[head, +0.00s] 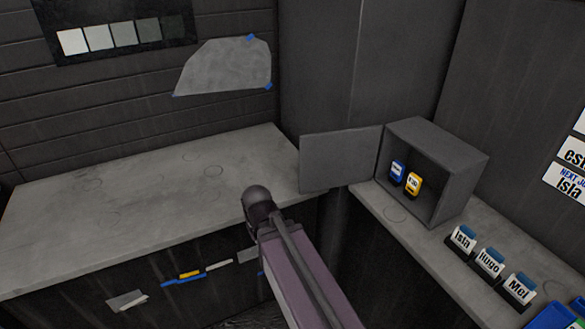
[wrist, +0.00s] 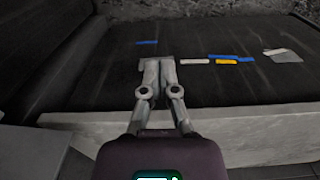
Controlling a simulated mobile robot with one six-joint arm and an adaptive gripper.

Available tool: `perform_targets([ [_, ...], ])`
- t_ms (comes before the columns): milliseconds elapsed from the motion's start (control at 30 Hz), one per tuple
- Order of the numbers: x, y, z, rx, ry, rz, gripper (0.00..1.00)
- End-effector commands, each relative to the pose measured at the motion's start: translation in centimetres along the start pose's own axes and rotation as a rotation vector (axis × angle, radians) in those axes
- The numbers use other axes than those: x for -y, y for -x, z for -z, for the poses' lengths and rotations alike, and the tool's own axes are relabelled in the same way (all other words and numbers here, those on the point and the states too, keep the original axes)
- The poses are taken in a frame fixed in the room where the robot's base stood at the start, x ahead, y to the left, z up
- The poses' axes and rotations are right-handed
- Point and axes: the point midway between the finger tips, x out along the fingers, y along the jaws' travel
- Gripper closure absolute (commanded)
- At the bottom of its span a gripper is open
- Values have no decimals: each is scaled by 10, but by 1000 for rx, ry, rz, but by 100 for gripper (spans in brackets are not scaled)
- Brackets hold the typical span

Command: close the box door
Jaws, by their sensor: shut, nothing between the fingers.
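The grey box (head: 458,190) stands on the right-hand counter in the head view, its front facing left. Its door (head: 338,161) is wide open, swung out to the left from the box's left front edge and reaching over the corner between the counters. Inside the box are a blue item (head: 397,171) and a yellow item (head: 413,184). My gripper (wrist: 158,62) shows in the wrist view with its fingers together and empty, in front of the dark cabinet face. The box and door cannot be made out in that view. My gripper's fingers cannot be made out in the head view.
The left counter (head: 110,195) is clear. Name holders, including one reading Hugo (head: 489,262), stand on the right counter in front of the box. Tape strips and a yellow piece (head: 190,274) are on the cabinet front. A film sheet (head: 228,68) hangs on the wall.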

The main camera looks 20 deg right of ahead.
Motion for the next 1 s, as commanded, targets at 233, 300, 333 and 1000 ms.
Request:
perform_targets([
  [233, -24, -12, 22, -6, 5, -122, 100],
  [300, -33, -16, 33, -10, 11, -187, 100],
  [333, -38, -18, 39, -12, 13, -220, 100],
  [1000, -120, 13, 186, -88, 95, -1127, 100],
])
